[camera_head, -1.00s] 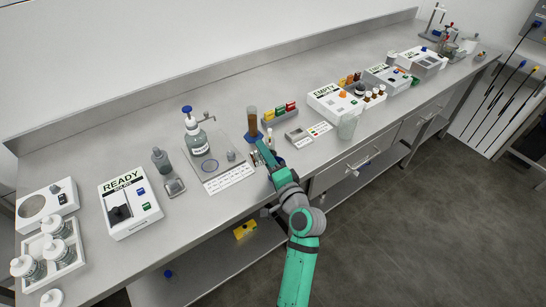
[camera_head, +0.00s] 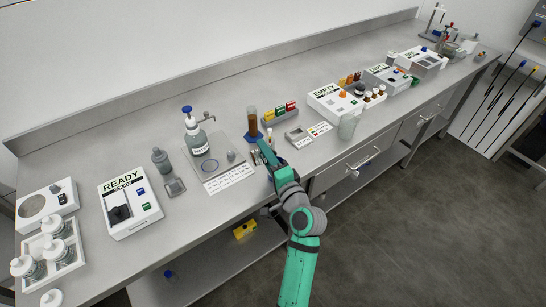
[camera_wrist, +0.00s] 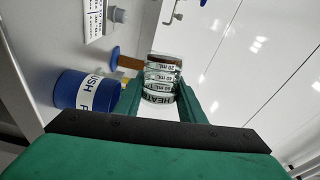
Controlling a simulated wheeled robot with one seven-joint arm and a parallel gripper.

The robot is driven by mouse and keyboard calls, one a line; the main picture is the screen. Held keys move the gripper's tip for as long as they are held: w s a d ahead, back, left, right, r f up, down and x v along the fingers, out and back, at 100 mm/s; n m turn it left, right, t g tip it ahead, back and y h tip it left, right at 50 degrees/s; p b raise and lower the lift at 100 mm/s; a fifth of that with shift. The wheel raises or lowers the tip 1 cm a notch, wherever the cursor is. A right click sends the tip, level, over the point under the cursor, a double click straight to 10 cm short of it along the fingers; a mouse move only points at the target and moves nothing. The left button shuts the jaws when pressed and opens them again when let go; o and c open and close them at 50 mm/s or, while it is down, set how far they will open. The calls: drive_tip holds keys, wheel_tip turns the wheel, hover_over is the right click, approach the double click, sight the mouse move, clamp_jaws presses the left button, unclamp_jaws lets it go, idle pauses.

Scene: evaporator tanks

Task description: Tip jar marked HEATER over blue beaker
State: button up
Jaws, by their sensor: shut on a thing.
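In the wrist view my gripper (camera_wrist: 157,92) is shut on a clear glass jar (camera_wrist: 161,80) with a partly visible label starting "HEAT" and 20 mL marks. The jar lies across the beaker's axis, so it looks tipped well over. The blue beaker (camera_wrist: 84,90), with a white label partly reading "USH", stands left of the jar in the picture. No contact between them is visible. In the head view my gripper (camera_head: 266,152) is over the bench's front edge area; my arm hides most of the beaker and the jar there.
An amber-filled cylinder (camera_head: 252,122) on a blue base stands just behind my gripper. A pump bottle (camera_head: 198,140) on a tray is to the left. A rack of coloured blocks (camera_head: 280,113) and a small scale (camera_head: 299,136) are to the right. The back of the bench is clear.

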sight(253, 154)
drive_tip(key=shift+d+r+m, duration=0.15)
drive_tip(key=shift+m, duration=0.55)
idle(0.8)
idle(0.9)
drive_tip(key=shift+s+a+f+n, duration=0.1)
drive_tip(key=shift+a+f+n, duration=0.1)
drive_tip(key=shift+n, duration=0.8)
drive_tip(key=shift+a+f+n, duration=0.1)
drive_tip(key=shift+f+n, duration=0.15)
drive_tip(key=shift+n, duration=0.75)
drive_tip(key=shift+s+a+f+n, duration=0.1)
drive_tip(key=shift+f+n, duration=0.1)
drive_tip(key=shift+n, duration=0.8)
drive_tip(key=shift+a+f+n, duration=0.1)
drive_tip(key=shift+f+n, duration=0.25)
drive_tip(key=shift+n, duration=0.9)
drive_tip(key=shift+f+n, duration=0.3)
drive_tip(key=shift+n, duration=0.95)
